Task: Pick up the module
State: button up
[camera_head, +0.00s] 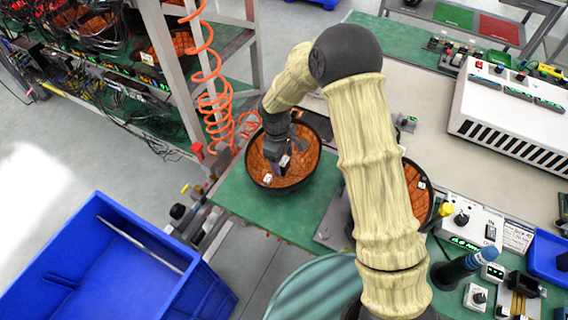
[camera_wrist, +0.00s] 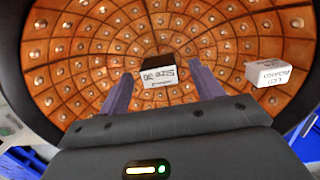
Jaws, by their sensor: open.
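A small dark module with a white printed label (camera_wrist: 160,76) sits in an orange-tiled round dish with a black rim (camera_head: 262,178). In the wrist view it lies between the tips of my two fingers. My gripper (camera_wrist: 161,84) is open, with a finger on each side of the module and a visible gap to each. I cannot tell whether the fingertips reach down to its height. In the head view my gripper (camera_head: 279,150) points down into the dish. A white printed box (camera_wrist: 268,73) lies in the dish to the right, outside the fingers.
The dish stands on a green bench surface (camera_head: 243,197). A coiled orange hose (camera_head: 207,75) hangs beside a metal rack at left. A blue bin (camera_head: 120,265) stands at lower left. A second orange dish (camera_head: 416,190) is partly behind my arm.

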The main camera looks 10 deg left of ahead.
notch_tip(320, 180, down, 2)
jog(key=shift+d+f, duration=0.15)
jog(key=shift+f, duration=0.05)
dwell(0.3)
jog(key=c, duration=1.1)
